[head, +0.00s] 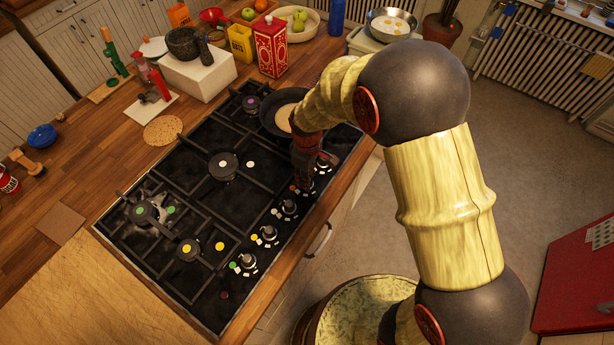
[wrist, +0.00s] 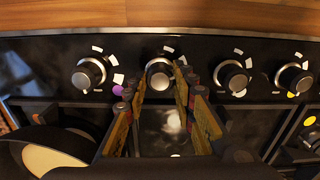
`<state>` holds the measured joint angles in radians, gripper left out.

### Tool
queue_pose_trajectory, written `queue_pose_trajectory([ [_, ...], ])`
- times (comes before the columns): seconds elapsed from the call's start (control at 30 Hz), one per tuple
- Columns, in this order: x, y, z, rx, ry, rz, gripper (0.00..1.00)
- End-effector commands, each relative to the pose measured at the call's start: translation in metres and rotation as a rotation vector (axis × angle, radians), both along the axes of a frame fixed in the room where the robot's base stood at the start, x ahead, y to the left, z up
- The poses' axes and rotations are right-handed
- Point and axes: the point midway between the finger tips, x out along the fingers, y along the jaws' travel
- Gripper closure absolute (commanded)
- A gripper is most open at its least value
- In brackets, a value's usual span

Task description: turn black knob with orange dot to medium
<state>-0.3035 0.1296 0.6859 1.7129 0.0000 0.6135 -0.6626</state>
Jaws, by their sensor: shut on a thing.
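The black knob with the orange dot (wrist: 158,72) is second from the left in the wrist view. The orange dot (head: 293,187) shows beside it in the head view and is hidden in the wrist view. My gripper (wrist: 160,84) reaches down to this knob, with one finger on each side, and is shut on it. In the head view my gripper (head: 304,176) covers most of the knob. White marks ring the knob on the panel. I cannot tell exactly where its pointer stands.
Other knobs stand close by: one by a purple dot (wrist: 117,90), one to the right (wrist: 232,77), one at far right (wrist: 294,80). A dark pan (head: 270,117) with pale contents sits on the hob behind my gripper. A red box (head: 270,46) stands beyond.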

Motion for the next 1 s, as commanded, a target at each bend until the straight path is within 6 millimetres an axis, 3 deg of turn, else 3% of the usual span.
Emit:
queue_pose_trajectory([
  [0.33,0.0006,0.0003,0.0006,0.0,-0.001,0.134,0.99],
  [0.87,0.0007,0.0003,0.0006,0.001,-0.002,0.155,0.99],
  [0.9,0.0007,0.0003,0.0006,0.001,-0.002,0.155,0.72],
  [1.0,0.0006,0.0003,0.0005,0.0,-0.001,0.155,0.67],
])
